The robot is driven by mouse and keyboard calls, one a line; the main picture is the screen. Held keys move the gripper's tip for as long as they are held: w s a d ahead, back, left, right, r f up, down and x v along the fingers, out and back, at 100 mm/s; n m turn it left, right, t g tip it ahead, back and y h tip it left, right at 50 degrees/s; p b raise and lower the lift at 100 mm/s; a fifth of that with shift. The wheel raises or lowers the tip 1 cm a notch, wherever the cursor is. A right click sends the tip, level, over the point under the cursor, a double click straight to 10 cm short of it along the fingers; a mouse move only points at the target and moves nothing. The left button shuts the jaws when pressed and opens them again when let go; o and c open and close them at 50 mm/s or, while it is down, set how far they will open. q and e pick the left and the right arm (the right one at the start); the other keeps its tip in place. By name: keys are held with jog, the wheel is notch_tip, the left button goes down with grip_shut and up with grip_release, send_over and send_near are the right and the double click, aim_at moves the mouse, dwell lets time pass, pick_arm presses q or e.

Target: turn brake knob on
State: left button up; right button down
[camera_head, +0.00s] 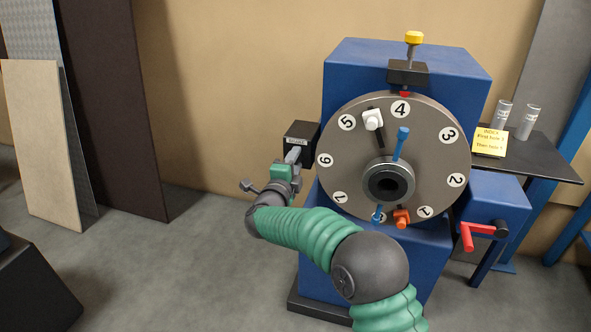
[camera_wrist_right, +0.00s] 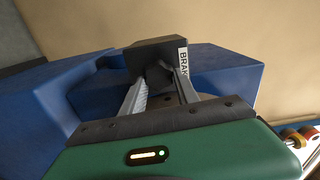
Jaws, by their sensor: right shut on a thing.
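The brake unit is a black box (camera_head: 300,131) with a white label, on the left side of the blue machine (camera_head: 360,65). In the right wrist view the same box (camera_wrist_right: 155,48) carries a label that reads "BRAK", partly cut off by a finger. My right gripper (camera_head: 293,155) is at the front of this box. Its two fingers (camera_wrist_right: 160,85) are closed on the dark brake knob (camera_wrist_right: 158,74), which is mostly hidden between them. The knob's turn angle cannot be made out. My left gripper is not in view.
A round grey dial plate (camera_head: 430,155) with numbers and blue, white and orange handles is right of the gripper. A red crank (camera_head: 467,235) is lower right. A shelf (camera_head: 545,160) holds two clear cylinders and a yellow note (camera_head: 489,142). Boards (camera_head: 45,140) lean at left.

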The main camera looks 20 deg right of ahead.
jog(key=m+b, duration=0.9)
jog(key=shift+w+a+f+m, duration=0.15)
jog(key=shift+a+f+m, duration=0.1)
jog(key=shift+m, duration=0.05)
jog(key=shift+r, duration=0.1)
dwell(0.4)
jog(key=c, duration=0.9)
grip_release()
jog(key=shift+w, duration=0.15)
